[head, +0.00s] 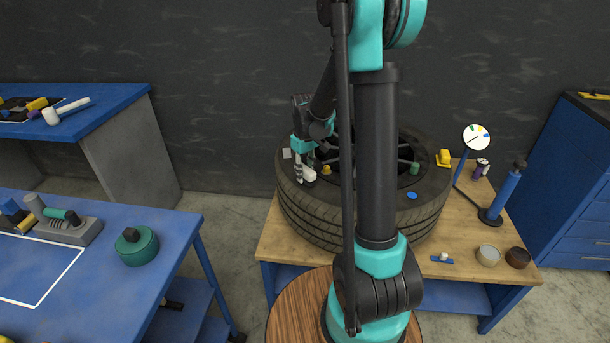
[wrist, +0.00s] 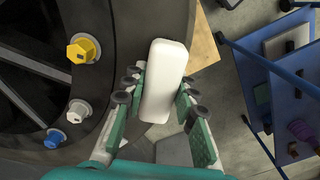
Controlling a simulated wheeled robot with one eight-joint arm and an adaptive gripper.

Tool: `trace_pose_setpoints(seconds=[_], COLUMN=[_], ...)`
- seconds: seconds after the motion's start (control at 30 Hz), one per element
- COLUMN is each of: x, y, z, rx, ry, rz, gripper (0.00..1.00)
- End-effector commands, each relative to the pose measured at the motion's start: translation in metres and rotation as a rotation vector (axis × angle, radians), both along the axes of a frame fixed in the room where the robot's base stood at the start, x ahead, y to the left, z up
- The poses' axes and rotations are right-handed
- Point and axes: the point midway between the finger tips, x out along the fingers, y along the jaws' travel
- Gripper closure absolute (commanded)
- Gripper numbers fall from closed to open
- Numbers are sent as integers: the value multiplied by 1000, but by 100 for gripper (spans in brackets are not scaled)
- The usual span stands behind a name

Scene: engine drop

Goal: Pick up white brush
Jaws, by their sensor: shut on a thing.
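The white brush (wrist: 164,82) appears as a pale rounded block between the fingers of my gripper (wrist: 161,97) in the wrist view. My gripper is shut on it, with fingers along both long sides. In the head view my gripper (head: 303,166) is at the left part of the tire's top, and the white brush (head: 309,174) shows small at the fingers. The brush's underside is hidden, and I cannot tell whether it touches the tire (head: 313,212).
The tire lies flat on a wooden-topped bench (head: 276,240). A yellow cap (wrist: 83,48), a white cap (wrist: 78,111) and a blue cap (wrist: 54,138) sit by the rim. A blue table (head: 180,222) stands left, with floor between.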

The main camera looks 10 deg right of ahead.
Motion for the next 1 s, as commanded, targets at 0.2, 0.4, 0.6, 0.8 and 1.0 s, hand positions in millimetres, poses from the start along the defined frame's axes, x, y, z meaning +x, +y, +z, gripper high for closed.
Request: trace_pose_setpoints(seconds=[0.2, 0.4, 0.6, 0.8, 1.0], x=[0, -1, -1, 0, 0], y=[0, 0, 0, 0, 0], z=[34, 89, 139, 174, 190], rx=[0, 0, 0, 0, 0], ry=[0, 0, 0, 0, 0], rz=[0, 0, 0, 0, 0], gripper=[100, 100, 100, 100, 100])
